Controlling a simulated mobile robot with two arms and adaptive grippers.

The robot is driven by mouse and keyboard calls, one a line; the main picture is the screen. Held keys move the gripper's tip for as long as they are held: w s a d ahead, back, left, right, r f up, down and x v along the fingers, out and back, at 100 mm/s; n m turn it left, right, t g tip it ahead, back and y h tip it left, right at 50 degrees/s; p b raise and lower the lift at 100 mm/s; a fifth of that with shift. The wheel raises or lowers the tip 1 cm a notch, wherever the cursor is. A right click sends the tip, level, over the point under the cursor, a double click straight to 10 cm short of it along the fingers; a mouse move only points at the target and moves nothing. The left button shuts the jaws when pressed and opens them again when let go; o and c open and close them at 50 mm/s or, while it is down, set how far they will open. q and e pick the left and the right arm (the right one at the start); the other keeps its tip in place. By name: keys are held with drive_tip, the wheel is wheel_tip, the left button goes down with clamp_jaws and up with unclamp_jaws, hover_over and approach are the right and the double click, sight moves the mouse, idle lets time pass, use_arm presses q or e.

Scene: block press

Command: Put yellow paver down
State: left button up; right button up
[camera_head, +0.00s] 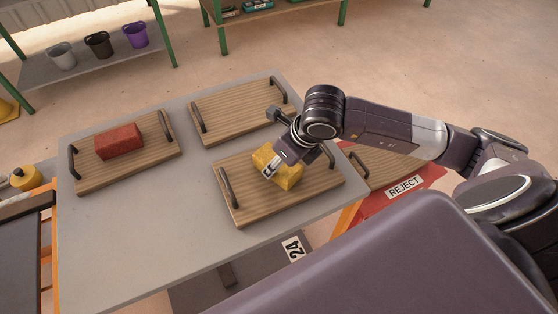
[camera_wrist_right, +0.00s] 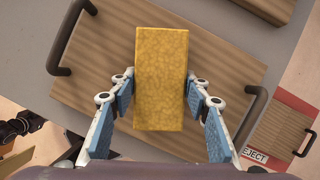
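The yellow paver (camera_head: 264,156) is at the middle of the front wooden tray (camera_head: 240,213), on the grey table. In the right wrist view the paver (camera_wrist_right: 161,80) lies between the two fingers of my right gripper (camera_wrist_right: 161,92). The fingertips meet its two long sides, so the gripper looks shut on it. In the head view my right gripper (camera_head: 286,160) reaches over the paver from above and hides part of it. I cannot tell whether the paver's underside touches the tray. My left gripper is not in view.
A red paver (camera_head: 119,141) lies on the left wooden tray (camera_head: 90,182). The back wooden tray (camera_head: 240,108) is empty. A red reject area (camera_head: 420,178) with a wooden tray (camera_head: 378,168) lies right of the table. The front tray's dark handles (camera_head: 226,187) stand up at its ends.

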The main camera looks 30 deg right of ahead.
drive_tip(key=o, duration=0.4)
drive_tip(key=v, duration=1.2)
drive_tip(key=shift+b, duration=0.3)
